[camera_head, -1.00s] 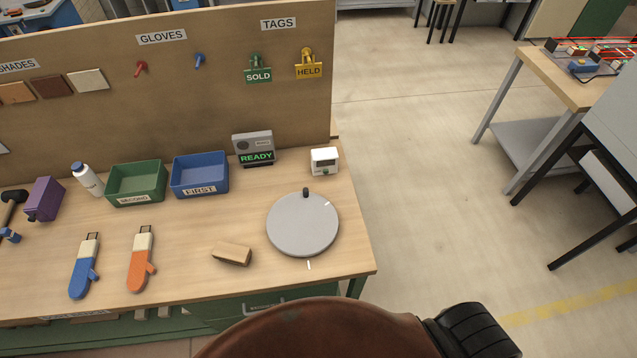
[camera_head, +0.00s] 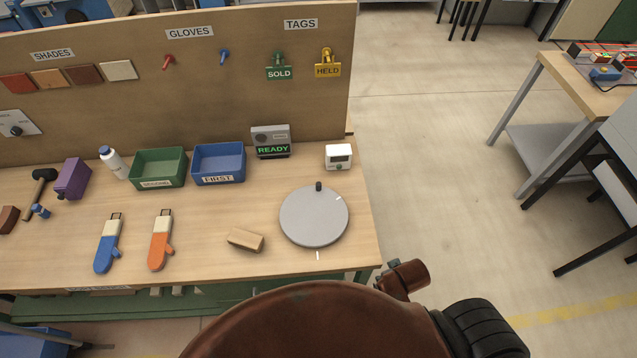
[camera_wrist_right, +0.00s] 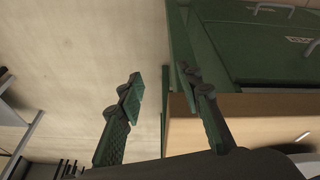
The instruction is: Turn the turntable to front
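The turntable (camera_head: 314,218) is a round grey disc near the right end of the wooden workbench. A dark upright knob (camera_head: 319,186) stands at its back rim. A short white mark (camera_head: 338,198) is on the disc at the back right, and another white mark (camera_head: 318,255) is on the bench just in front of the disc. My right gripper (camera_wrist_right: 160,88) shows in the right wrist view with its two fingers apart and nothing between them, beside the bench edge. In the head view its fingers do not show. My left gripper is not in view.
A wooden block (camera_head: 245,239) lies left of the turntable, and a small white device (camera_head: 338,156) stands behind it. A blue FIRST bin (camera_head: 218,177), a green SECOND bin (camera_head: 159,181) and two mitts stand or lie farther left. Open floor is to the right.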

